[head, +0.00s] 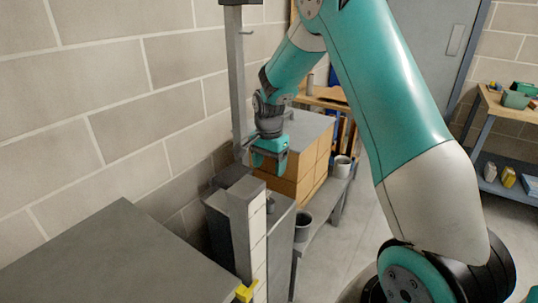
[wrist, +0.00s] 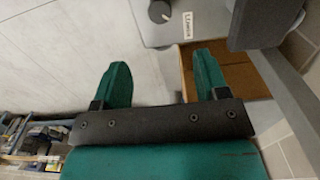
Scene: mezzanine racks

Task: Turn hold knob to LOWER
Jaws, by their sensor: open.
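The hold knob (wrist: 160,12) is a small dark round knob on a light grey panel (wrist: 205,8) at the top of the wrist view. A white label (wrist: 188,26) beside it carries small dark letters that seem to read LOWER. Which way the knob points is not clear. My gripper (wrist: 161,60) is open and empty, its two green fingers apart from the knob, which lies beyond the fingertips. In the head view my gripper (head: 270,158) hangs above the grey box (head: 283,240) beside the post; the knob is not clearly made out there.
A grey upright post (head: 238,90) stands close beside my gripper. A grey flat surface (head: 110,255) fills the lower left, against the block wall. Open floor lies to the right of the bench.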

